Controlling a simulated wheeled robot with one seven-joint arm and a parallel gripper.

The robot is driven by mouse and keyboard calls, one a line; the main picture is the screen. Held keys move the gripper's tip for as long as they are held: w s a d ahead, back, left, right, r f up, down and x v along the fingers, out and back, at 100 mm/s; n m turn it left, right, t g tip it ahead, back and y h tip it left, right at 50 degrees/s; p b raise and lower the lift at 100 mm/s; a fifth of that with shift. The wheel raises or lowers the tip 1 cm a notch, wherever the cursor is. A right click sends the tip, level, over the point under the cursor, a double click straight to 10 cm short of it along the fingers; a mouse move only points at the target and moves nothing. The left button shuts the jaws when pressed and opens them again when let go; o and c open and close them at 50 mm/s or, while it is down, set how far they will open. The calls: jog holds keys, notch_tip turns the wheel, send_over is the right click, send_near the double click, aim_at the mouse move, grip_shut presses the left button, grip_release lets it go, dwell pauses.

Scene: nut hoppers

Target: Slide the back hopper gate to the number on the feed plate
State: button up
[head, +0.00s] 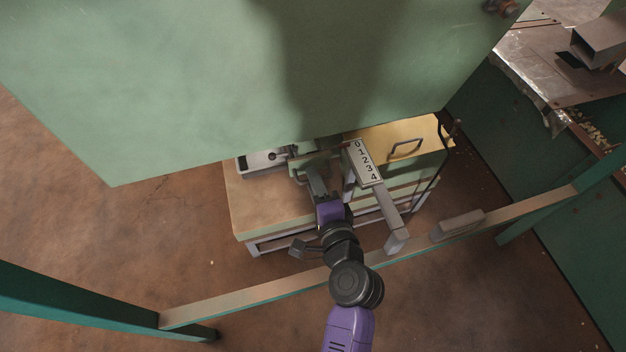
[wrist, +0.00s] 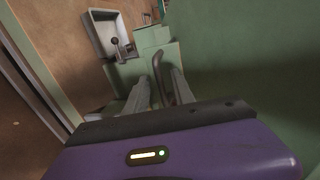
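A large green hopper (head: 220,70) fills the upper part of the head view. Below its lower edge is a white number scale (head: 363,163) marked 0 to 4. A grey bar with a block end (head: 397,240) extends from near the scale towards me. My gripper (head: 312,180) is under the hopper edge, left of the scale. In the wrist view the fingers (wrist: 157,88) stand apart, with a dark curved handle-like piece (wrist: 158,70) between or just beyond them. I cannot tell whether they touch it. The gate's setting and any feed plate number are not readable.
A low bench (head: 265,212) stands under the hopper, with a grey tray (wrist: 103,35) on the left. A yellow panel with a handle (head: 405,148) is right of the scale. A rail (head: 260,294) crosses in front, beneath my arm. Open floor lies left.

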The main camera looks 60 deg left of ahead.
jog(key=shift+w+a+f, duration=0.1)
jog(key=shift+w+a, duration=0.05)
jog(key=shift+a, duration=0.5)
grip_shut()
dwell(1.0)
